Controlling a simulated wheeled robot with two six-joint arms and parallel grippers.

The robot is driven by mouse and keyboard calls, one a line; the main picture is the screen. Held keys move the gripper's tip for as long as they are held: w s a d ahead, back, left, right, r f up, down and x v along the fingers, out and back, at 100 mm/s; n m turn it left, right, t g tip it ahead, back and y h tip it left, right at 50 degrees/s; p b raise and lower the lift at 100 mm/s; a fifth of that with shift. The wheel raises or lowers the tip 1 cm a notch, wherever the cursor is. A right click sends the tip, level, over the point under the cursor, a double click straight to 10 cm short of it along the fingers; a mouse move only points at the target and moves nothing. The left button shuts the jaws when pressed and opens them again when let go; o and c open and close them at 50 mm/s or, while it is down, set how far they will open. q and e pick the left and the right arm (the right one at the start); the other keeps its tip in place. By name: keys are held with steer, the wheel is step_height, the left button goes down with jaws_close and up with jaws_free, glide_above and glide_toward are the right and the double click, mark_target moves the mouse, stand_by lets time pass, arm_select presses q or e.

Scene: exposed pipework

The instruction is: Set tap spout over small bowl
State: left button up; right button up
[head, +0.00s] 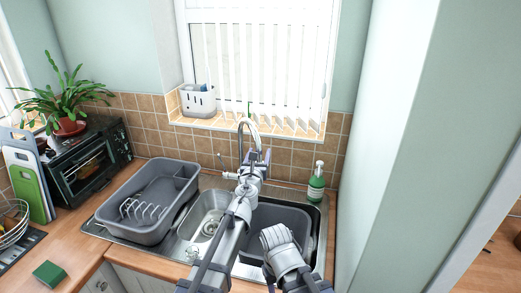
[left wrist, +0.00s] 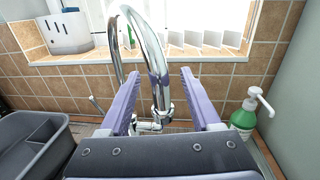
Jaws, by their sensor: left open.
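The chrome tap (head: 247,122) stands at the back of the steel sink, its tall spout curved like a hook. In the left wrist view the spout's pipe (left wrist: 153,55) rises between the purple fingers. My left gripper (head: 254,158) is open, one finger on either side of the pipe; I cannot tell whether they touch it. The small bowl (head: 209,212) is the round-cornered left basin, left of my left arm. My left arm hides part of the tap's lower end. My right gripper (head: 276,237) is low over the large bowl; its jaws are unclear.
A grey tub (head: 300,218) sits in the large bowl. A grey dish rack (head: 150,200) covers the drainer at left. A green soap bottle (head: 316,184) stands right of the tap. A tiled wall, a sill with a white caddy (head: 198,101) and a window are close behind.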

arm_select(q)
steer(key=w, duration=0.3)
steer(key=shift+w+d, duration=0.3)
steer(key=shift+w, duration=0.1)
steer(key=shift+s, duration=0.1)
jaws_close()
stand_by(1.0)
